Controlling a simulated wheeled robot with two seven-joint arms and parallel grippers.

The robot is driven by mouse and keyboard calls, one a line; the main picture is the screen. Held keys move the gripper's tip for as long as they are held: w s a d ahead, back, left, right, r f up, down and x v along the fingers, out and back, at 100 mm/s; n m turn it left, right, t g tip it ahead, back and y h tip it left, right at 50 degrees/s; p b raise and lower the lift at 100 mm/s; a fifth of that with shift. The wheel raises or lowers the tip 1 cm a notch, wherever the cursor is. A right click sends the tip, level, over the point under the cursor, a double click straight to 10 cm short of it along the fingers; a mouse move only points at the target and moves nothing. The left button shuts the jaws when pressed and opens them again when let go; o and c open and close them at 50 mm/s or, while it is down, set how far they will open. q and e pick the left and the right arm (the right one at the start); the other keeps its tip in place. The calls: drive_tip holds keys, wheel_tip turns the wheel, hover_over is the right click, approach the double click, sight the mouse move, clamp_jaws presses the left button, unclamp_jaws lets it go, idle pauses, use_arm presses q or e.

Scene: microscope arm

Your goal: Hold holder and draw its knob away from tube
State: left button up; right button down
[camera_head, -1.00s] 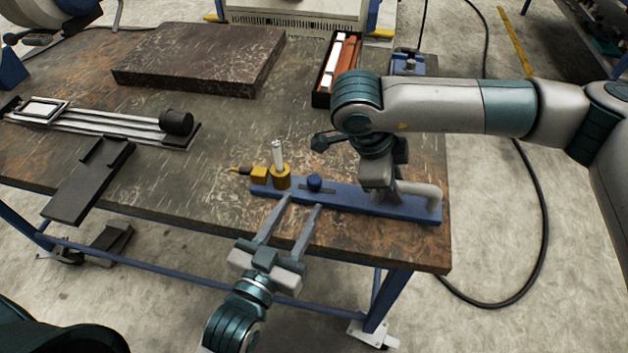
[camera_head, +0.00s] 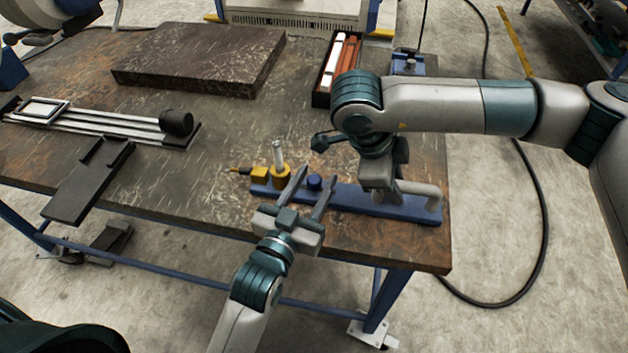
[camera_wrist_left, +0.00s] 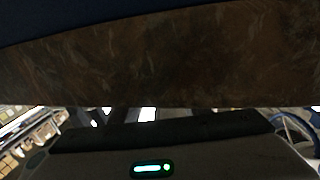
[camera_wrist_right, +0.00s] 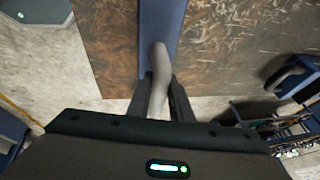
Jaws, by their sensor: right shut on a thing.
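The holder is a long blue bar (camera_head: 352,200) lying along the table's front edge. A grey curved handle (camera_head: 432,196) stands at its right end and also shows in the right wrist view (camera_wrist_right: 158,75). A round blue knob (camera_head: 314,182) sits near the bar's left part. A pale upright tube (camera_head: 278,155) stands in a yellow fitting (camera_head: 281,178) at the left end. My left gripper (camera_head: 317,174) is open, with its fingers on either side of the knob and a gap visible. My right gripper (camera_wrist_right: 160,98) is shut on the handle.
A small yellow block with a pointed tip (camera_head: 257,173) lies left of the tube. A dark slab (camera_head: 200,60), a railed slide (camera_head: 110,122) and a tray of bars (camera_head: 322,98) are further back. The table (camera_head: 215,130) is clear between them.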

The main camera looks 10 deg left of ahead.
use_arm(q)
clamp_jaws()
drive_tip(key=shift+d, duration=1.75)
drive_tip(key=shift+o, duration=0.4)
unclamp_jaws()
drive_tip(key=shift+s+a, duration=0.1)
drive_tip(key=s+a, duration=0.2)
drive_tip(key=s, duration=0.9)
drive_tip(key=shift+s, duration=0.25)
drive_tip(key=shift+a, duration=0.1)
